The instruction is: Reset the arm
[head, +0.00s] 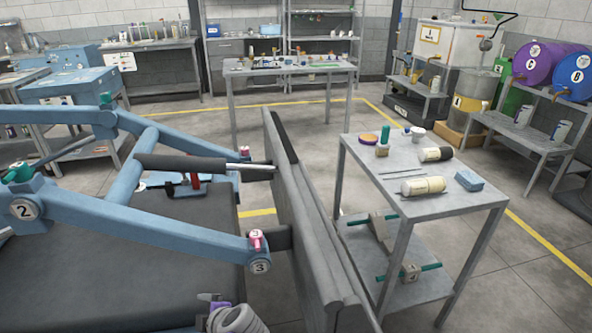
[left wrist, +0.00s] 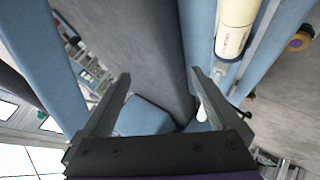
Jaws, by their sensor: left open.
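A blue tubular arm frame (head: 150,220) reaches across the left of the head view. Its front beam carries a round "2" tag (head: 24,209) at one end and a "3" tag (head: 261,266) with a pink knob (head: 256,241) at the other. A dark cylinder with a bright rod (head: 205,163) runs toward a tall grey panel (head: 300,220). In the left wrist view my left gripper (left wrist: 161,75) is open, with blue and grey parts behind its fingers; I see nothing gripped. A cream cylinder (left wrist: 236,28) lies beyond the right finger.
A grey cart (head: 425,195) at the right holds cans, bottles and a blue block (head: 469,181). Drums (head: 538,63), shelves and workbenches (head: 288,68) stand behind. Open floor lies between the panel and the back bench. A dark flat surface (head: 120,260) lies beneath the frame.

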